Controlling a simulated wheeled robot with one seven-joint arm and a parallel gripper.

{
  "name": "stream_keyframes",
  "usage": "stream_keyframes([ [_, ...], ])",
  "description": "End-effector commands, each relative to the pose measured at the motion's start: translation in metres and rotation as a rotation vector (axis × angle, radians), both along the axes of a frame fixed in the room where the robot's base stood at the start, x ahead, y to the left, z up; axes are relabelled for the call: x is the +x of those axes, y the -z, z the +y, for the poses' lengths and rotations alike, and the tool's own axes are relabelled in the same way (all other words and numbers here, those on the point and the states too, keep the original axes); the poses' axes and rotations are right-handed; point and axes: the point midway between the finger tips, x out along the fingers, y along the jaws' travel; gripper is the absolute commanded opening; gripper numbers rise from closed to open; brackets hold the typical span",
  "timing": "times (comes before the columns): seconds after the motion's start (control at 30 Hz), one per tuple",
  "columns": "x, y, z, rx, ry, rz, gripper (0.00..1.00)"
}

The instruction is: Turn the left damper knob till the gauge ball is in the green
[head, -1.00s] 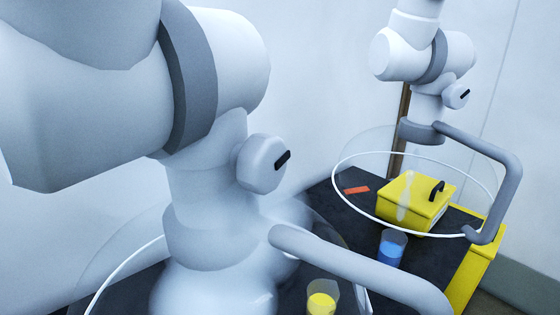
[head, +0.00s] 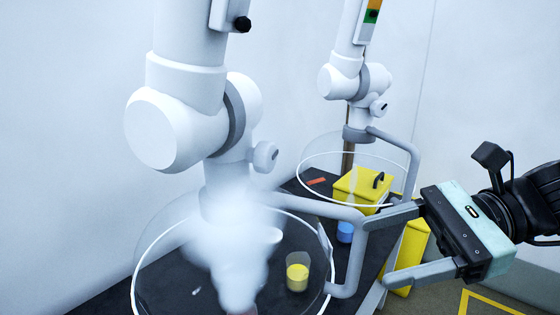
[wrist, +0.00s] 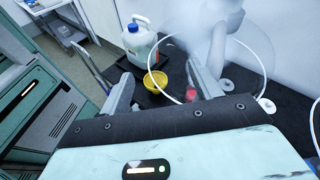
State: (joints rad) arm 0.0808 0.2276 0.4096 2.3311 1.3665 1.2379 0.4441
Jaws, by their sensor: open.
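The left extraction arm's damper knob (head: 265,156) is a small pale knob on the right side of its lower joint. Its pointer is hard to make out. That arm's gauge housing (head: 229,14) is cut off at the top edge; its ball and green band do not show. My gripper (head: 378,250) is open and empty, right of and below the knob. In the head view its upper finger overlaps the left hood's grey handle (head: 350,245); contact cannot be told. In the wrist view my gripper (wrist: 163,88) shows both fingers apart, a yellow bowl beyond them.
White vapour (head: 237,245) rises under the left clear hood (head: 140,262), beside a yellow-filled beaker (head: 297,274). The right arm's gauge (head: 371,14) shows green and orange. A yellow box (head: 358,186) and blue beaker (head: 345,231) stand behind. A jug (wrist: 138,42) shows in the wrist view.

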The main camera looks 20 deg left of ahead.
Motion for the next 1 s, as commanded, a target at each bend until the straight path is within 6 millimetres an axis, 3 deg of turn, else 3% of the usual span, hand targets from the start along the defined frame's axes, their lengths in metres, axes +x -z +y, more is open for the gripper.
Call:
stream_keyframes([
  [0.5, 0.073, -0.057, -0.014, 0.240, 0.261, 0.206, 0.63],
  [0.63, 0.079, -0.062, -0.013, 0.267, 0.283, 0.225, 0.63],
  [0.77, 0.079, -0.063, 0.002, 0.268, 0.280, 0.225, 0.63],
  [1.0, 0.076, -0.064, 0.050, 0.266, 0.278, 0.226, 0.63],
])
